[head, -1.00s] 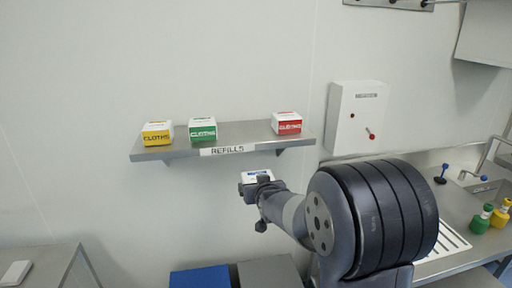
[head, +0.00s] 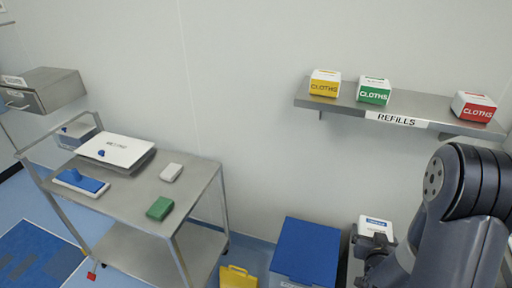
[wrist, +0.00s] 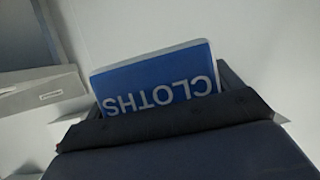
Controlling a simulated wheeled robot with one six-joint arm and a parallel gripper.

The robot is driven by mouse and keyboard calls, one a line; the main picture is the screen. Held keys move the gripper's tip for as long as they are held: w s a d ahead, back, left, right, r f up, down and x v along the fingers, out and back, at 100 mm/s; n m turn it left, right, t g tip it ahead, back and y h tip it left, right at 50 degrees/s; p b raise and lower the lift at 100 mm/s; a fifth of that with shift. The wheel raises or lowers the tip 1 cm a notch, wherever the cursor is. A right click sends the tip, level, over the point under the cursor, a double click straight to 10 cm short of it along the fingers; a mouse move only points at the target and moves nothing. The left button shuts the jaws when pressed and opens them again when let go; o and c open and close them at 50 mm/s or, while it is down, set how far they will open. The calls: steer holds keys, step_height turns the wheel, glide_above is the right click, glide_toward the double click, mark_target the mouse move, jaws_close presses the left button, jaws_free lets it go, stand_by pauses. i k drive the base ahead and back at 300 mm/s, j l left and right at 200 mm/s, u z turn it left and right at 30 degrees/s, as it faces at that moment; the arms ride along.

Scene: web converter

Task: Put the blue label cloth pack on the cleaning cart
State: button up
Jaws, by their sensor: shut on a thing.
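The blue label cloth pack (wrist: 155,83) fills the middle of the wrist view, its blue CLOTHS face upside down between my fingers. In the head view the pack (head: 375,226) shows as a white box with a blue mark at the lower right. My gripper (head: 372,243) is shut on it, below the shelf and well right of the cart. The cleaning cart (head: 190,196) stands at the left, a steel trolley.
The REFILLS shelf (head: 345,106) holds yellow (head: 324,84), green (head: 374,91) and red (head: 474,107) cloth packs. A blue-lidded bin (head: 306,250) and a yellow item (head: 238,277) stand between the cart and my gripper. The cart top has bare room at its right end.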

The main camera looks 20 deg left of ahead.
mark_target(190, 182)
steer(key=i+j, duration=0.1)
steer(key=j, duration=0.5)
steer(key=i+j, duration=0.1)
steer(key=j, duration=0.5)
steer(key=i+j, duration=0.1)
steer(key=j, duration=0.5)
steer(key=i+j+z, duration=0.1)
steer(key=j, duration=0.55)
